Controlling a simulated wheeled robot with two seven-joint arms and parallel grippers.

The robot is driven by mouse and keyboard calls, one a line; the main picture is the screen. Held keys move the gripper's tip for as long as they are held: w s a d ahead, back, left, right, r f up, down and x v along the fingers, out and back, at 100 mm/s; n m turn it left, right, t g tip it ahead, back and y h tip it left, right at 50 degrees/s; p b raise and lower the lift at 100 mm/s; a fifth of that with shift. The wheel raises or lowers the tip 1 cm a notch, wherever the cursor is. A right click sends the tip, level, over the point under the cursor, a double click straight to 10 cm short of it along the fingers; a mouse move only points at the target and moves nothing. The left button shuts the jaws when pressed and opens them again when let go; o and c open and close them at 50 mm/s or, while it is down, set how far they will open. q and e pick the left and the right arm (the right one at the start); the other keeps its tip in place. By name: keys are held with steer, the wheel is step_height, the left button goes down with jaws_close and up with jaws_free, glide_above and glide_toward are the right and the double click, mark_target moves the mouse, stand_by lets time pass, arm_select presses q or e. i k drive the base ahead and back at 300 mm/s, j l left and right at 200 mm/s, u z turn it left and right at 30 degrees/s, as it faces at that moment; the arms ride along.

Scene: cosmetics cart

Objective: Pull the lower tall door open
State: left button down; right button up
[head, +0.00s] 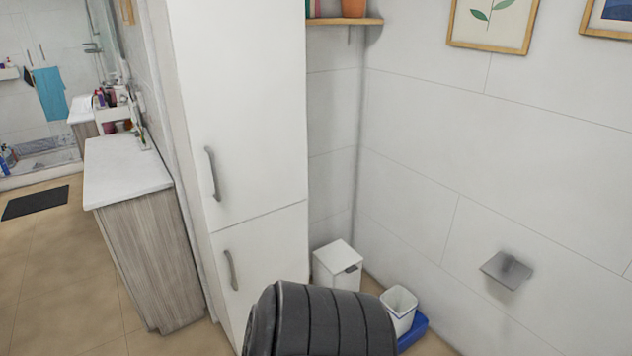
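A tall white cabinet stands left of the middle in the head view, with an upper tall door (245,100) and a lower tall door (275,265) below it. Both doors look shut. The lower door has a curved grey handle (231,270) near its left edge, and the upper door has a similar handle (212,174). A dark ribbed part, probably of my own arm, covers the bottom middle and hides the lower part of the lower door. Neither of my grippers shows.
A white lidded bin (337,268) stands right of the cabinet. Beside it are a small white bin (399,308) and a blue container (415,331). A wood-sided counter (150,258) stands to the left. Tan floor (50,270) is open at far left. A grey holder (506,270) juts from the right wall.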

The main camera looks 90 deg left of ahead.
mark_target(250, 255)
steer(key=u, duration=3.15)
